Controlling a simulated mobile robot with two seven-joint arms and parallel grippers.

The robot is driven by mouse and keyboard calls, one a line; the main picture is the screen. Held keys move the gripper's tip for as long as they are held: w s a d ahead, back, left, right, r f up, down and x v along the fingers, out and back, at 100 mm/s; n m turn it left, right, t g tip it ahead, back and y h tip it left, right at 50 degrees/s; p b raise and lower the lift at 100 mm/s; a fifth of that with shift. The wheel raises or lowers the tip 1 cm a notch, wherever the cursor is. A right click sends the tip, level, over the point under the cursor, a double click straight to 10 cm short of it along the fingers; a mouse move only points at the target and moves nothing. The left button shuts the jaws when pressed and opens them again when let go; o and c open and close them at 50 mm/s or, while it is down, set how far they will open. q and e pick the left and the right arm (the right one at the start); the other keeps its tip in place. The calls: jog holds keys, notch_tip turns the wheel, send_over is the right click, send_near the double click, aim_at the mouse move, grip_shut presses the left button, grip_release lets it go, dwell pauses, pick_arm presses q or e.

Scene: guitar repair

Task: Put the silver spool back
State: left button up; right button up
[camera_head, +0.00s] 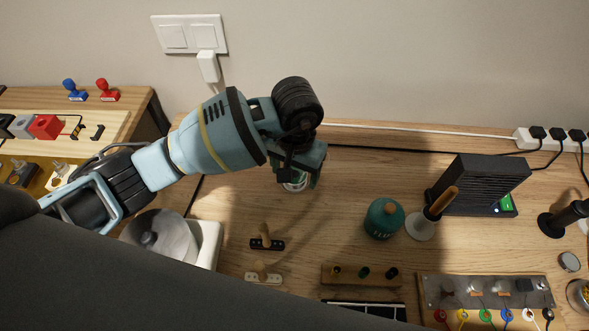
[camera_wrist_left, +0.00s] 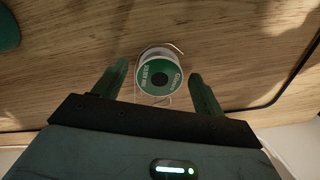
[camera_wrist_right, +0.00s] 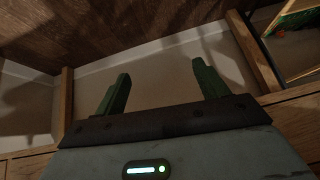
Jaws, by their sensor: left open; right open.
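The silver spool (camera_wrist_left: 159,76) has a green and white label on its end and a loose strand of wire. In the left wrist view it stands on the wooden table between and just beyond the fingertips of my left gripper (camera_wrist_left: 158,80), which is open. In the head view the spool (camera_head: 295,184) is mostly hidden under my left gripper (camera_head: 302,176); only part of its rim shows. My right gripper (camera_wrist_right: 160,85) is open and empty in the right wrist view, facing a wooden frame and pale wall. It is not seen in the head view.
Small wooden-handled tools (camera_head: 265,240) and a wooden rack (camera_head: 361,277) lie nearer. A metal pot (camera_head: 160,237) stands left.

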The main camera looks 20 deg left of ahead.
aim_at(296, 175)
pick_arm(q)
notch_tip(296, 175, up, 12)
dwell(0.4)
jog(key=shift+d, duration=0.1)
dwell(0.5)
